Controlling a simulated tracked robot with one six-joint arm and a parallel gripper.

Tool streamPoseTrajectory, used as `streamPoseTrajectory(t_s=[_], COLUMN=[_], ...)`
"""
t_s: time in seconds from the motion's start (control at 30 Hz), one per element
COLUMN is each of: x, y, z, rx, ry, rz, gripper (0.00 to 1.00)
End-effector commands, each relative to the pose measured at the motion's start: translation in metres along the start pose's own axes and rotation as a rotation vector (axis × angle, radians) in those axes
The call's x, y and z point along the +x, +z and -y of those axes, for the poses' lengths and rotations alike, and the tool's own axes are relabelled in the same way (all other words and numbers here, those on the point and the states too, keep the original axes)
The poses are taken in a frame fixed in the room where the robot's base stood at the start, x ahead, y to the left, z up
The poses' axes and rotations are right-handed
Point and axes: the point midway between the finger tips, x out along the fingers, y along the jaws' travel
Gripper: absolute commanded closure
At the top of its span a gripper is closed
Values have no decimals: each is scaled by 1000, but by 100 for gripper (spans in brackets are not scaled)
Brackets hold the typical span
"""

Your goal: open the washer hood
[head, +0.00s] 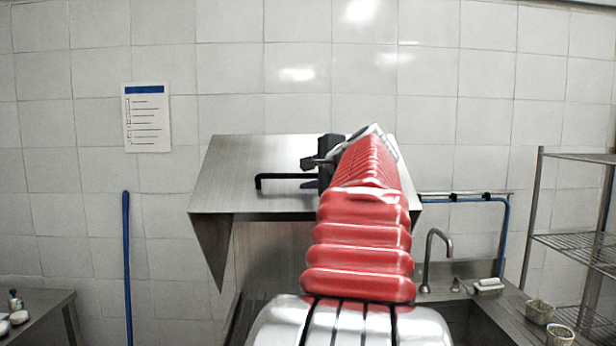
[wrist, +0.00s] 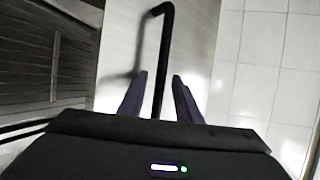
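The washer hood (head: 250,160) is a brushed-steel cover with a slanting top face and a pointed left side, in the middle of the head view; its smooth face also shows in the wrist view (wrist: 196,45). A black bar handle (head: 282,177) with a bent end runs along that face, and it shows in the wrist view too (wrist: 164,50). My gripper (head: 308,173) is at the right part of the handle. In the wrist view its fingers (wrist: 158,98) are apart, one on each side of the bar, with gaps visible. My arm hides the hood's right part.
A steel sink with a tap (head: 430,258) is at the right, beside a wire shelf rack (head: 575,240). Small baskets (head: 540,311) stand on the counter's right end. A blue pole (head: 126,265) leans at the wall. A side table (head: 45,305) is at lower left.

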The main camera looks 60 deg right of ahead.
Motion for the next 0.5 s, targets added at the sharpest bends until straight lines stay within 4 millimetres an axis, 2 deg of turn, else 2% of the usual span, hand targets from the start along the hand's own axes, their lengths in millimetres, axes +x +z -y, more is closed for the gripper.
streamPoseTrajectory(t_s=[0.23,0.5], x=[-24,-71], y=[0,0], z=[0,1], rx=[-1,0], ry=[-1,-2], rz=[-2,-2], gripper=[69,69])
